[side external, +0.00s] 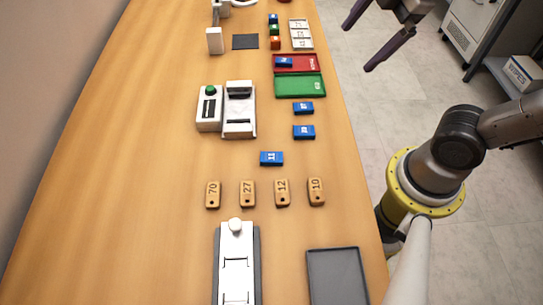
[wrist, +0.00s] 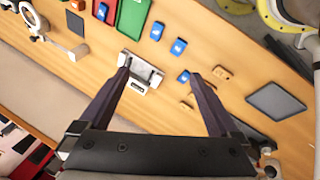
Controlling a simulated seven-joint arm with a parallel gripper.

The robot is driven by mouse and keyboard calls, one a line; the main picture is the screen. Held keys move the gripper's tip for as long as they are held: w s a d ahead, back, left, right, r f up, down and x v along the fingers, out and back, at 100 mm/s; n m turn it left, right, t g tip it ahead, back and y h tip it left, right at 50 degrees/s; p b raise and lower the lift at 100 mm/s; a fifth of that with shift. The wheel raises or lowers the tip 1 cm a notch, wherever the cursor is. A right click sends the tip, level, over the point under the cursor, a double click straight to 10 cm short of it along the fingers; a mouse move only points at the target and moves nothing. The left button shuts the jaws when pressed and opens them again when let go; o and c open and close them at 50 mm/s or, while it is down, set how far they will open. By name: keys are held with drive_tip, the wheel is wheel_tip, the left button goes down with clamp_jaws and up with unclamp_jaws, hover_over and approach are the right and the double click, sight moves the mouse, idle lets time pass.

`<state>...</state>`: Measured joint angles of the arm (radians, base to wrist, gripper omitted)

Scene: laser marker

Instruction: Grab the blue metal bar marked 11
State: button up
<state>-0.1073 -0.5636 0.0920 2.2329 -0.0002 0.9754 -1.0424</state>
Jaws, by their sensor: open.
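The blue metal bar marked 11 (side external: 271,158) lies flat on the wooden table, between the white machine and the row of wooden tags. It also shows in the wrist view (wrist: 184,76), close beside the tip of the right-hand finger in the picture, though well below it. My gripper (side external: 357,44) is open and empty, raised beyond the table's right edge in the side view. In the wrist view my gripper's (wrist: 160,74) two dark fingers are spread wide. Two similar blue bars (side external: 303,132) and (side external: 303,108) lie nearby, their marks too small to read surely.
Wooden tags (side external: 247,194) marked 70, 27, 12 and 10 lie in a row nearer the camera. A white machine (side external: 239,110) stands left of the bars. A red tray (side external: 312,62) holding a blue bar and a green tray (side external: 300,86) lie behind. A grey tray (side external: 337,275) lies front right.

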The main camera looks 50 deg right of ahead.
drive_tip(key=w+a+f+n+g, duration=0.3)
drive_tip(key=w+a+n, duration=0.4)
drive_tip(key=a+n, duration=0.15)
drive_tip(key=n+g, duration=0.2)
drive_tip(key=n, duration=0.3)
approach(271, 157)
drive_tip(key=shift+m, duration=0.35)
wheel_tip(271, 157, down, 8)
drive_tip(key=shift+s+a+f, duration=0.1)
drive_tip(key=shift+s+f, duration=0.05)
drive_tip(key=shift+f, duration=0.05)
drive_tip(key=shift+c, duration=0.3)
drive_tip(key=c, duration=1.4)
drive_tip(key=shift+r, duration=0.1)
